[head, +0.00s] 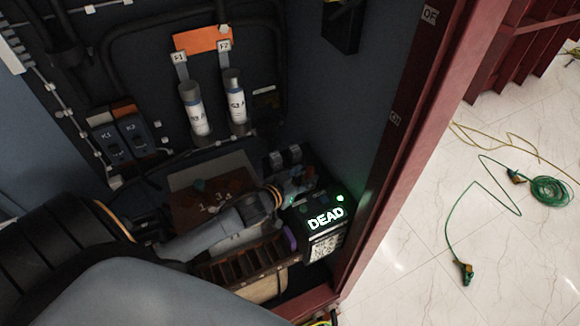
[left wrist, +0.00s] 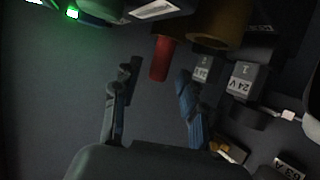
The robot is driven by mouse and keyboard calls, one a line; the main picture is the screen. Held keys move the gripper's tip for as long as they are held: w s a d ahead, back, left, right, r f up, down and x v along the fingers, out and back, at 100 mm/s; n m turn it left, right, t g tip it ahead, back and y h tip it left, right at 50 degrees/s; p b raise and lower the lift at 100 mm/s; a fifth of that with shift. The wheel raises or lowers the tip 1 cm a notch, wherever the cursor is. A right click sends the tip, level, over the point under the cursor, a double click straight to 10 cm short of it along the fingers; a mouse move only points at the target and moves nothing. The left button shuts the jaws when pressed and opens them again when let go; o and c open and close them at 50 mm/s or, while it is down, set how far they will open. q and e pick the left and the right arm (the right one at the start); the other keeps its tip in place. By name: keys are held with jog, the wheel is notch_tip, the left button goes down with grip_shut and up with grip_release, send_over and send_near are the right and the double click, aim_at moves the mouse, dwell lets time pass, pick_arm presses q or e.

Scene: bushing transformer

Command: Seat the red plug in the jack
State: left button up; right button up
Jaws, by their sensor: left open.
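The red plug (left wrist: 161,58) shows in the left wrist view as a short red cylinder at the top centre, beside a brown-yellow cylinder (left wrist: 212,22). My left gripper (left wrist: 157,88) is open, its two fingers apart on either side below the plug. I see no contact between fingers and plug. In the head view my left gripper (head: 298,184) is at the terminals beside the lit DEAD box (head: 325,218), small and dark. I cannot make out the jack for certain in either view. My right gripper is not in view.
Grey blocks marked 24 V (left wrist: 241,82) stand close to the right finger. A brown slotted rack (head: 240,268) lies below my arm. Two white-labelled cylinders (head: 195,108) hang on the back panel. The red cabinet post (head: 395,130) bounds the right side.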

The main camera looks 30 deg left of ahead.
pick_arm(q)
jog(key=v, duration=0.8)
jog(key=shift+s+r, duration=0.15)
jog(key=shift+s, duration=0.15)
